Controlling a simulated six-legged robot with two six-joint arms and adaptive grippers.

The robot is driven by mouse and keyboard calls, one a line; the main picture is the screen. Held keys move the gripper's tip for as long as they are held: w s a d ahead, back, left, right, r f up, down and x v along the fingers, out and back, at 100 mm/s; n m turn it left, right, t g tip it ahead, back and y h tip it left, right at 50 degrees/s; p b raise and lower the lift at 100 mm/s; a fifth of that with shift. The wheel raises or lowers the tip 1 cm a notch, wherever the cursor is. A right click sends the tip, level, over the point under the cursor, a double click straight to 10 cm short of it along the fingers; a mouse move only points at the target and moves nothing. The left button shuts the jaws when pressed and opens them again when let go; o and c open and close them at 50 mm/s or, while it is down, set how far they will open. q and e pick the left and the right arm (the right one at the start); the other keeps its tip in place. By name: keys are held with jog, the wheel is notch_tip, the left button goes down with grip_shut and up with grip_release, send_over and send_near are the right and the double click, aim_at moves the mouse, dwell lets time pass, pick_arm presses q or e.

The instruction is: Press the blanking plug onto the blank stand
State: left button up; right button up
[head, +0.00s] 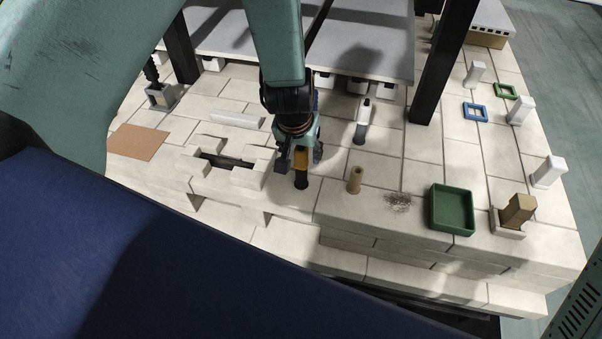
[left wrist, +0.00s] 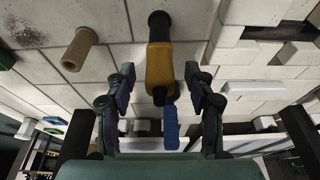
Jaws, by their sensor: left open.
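My left gripper (head: 301,158) is open, pointing down at the kiln car's brick deck. Its fingers stand on either side of an upright yellow piece (head: 300,161) with a black lower end (head: 301,181). In the left wrist view the yellow piece (left wrist: 159,66) is between the open fingers (left wrist: 160,82), with gaps on both sides. A blue part (left wrist: 170,127) shows deeper between the fingers. A tan round peg (head: 355,180) stands to the right; it also shows in the left wrist view (left wrist: 79,50). I cannot tell which piece is the plug or the stand. My right gripper is not in view.
Raised bricks around a dark slot (head: 225,160) are left. A black post (head: 445,60) and grey shelf (head: 385,55) stand behind.

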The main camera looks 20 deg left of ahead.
pick_arm(q)
jog(key=shift+r, duration=0.1)
dwell(0.4)
jog(key=v, duration=0.7)
jog(key=shift+s+r, duration=0.2)
jog(key=shift+r, duration=0.15)
dwell(1.3)
dwell(0.3)
jog(key=a+v, duration=0.1)
jog(key=v, duration=1.1)
jog(key=w+r+t, duration=0.1)
jog(key=w+t, duration=0.2)
jog(key=w, duration=0.1)
jog(key=s+a+f+m, duration=0.1)
jog(key=s+f, duration=0.2)
jog(key=f, duration=0.5)
jog(key=s+a+f+m, duration=0.1)
jog(key=s+f, duration=0.1)
jog(key=f, duration=0.5)
jog(key=s+f+g, duration=0.3)
jog(key=s+f, duration=0.5)
jog(key=s, duration=0.4)
jog(key=s+f+g, duration=0.3)
jog(key=s+f, duration=0.5)
jog(key=s, duration=0.4)
jog(key=shift+s+n+h, duration=0.25)
jog(key=shift+n+h, duration=0.05)
